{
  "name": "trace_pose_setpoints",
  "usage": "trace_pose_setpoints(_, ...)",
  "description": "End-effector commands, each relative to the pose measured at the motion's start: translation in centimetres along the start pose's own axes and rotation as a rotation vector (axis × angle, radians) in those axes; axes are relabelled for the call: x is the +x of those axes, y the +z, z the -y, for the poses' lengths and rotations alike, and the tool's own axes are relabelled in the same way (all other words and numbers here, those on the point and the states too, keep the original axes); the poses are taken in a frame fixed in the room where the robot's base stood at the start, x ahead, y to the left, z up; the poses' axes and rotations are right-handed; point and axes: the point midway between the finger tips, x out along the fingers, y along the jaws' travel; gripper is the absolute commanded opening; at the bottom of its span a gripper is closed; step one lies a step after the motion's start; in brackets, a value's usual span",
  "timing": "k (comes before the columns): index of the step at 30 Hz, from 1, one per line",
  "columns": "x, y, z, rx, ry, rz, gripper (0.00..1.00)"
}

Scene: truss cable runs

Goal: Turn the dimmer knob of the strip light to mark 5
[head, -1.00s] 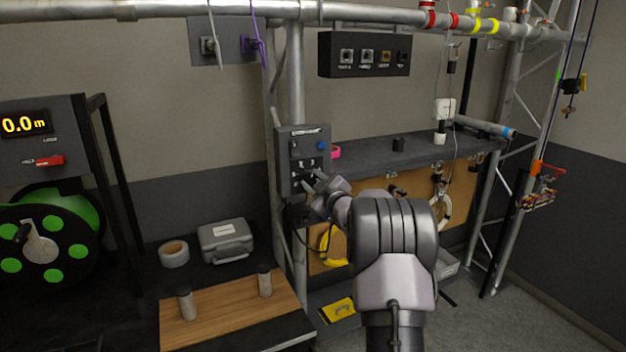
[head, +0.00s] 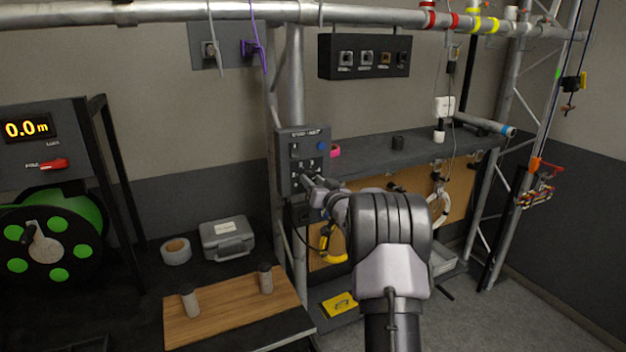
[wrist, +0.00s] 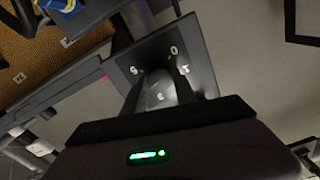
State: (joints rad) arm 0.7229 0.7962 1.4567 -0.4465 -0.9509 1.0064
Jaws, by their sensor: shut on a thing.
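The strip light's dark grey control box (head: 303,145) is fixed to an upright truss post in the head view, with a blue button and small switches on its face. My gripper (head: 308,184) is at the lower part of this box and hides the knob there. In the wrist view the box face (wrist: 128,62) is close. The two fingers of my gripper (wrist: 162,82) are shut around the grey dimmer knob (wrist: 161,96). White marks show around it, one like a 0 and one like a 5 or 6. The knob's pointer is not clear enough to read.
A dark workbench (head: 370,152) stands right of the box, with a pink roll (head: 335,150) near its edge. A cable reel (head: 45,235) stands at the left. A grey case (head: 227,238) and a wooden board (head: 230,305) with two cylinders are lower left.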

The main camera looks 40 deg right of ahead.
Motion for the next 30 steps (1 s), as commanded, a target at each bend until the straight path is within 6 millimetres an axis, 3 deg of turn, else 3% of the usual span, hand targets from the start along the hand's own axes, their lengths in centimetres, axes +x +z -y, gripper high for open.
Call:
trace_pose_setpoints(18,-0.01,-0.03,-0.01,0.553,0.001,0.001,0.0)
trace_pose_setpoints(30,-0.01,0.06,-0.04,0.762,0.001,0.001,0.0)
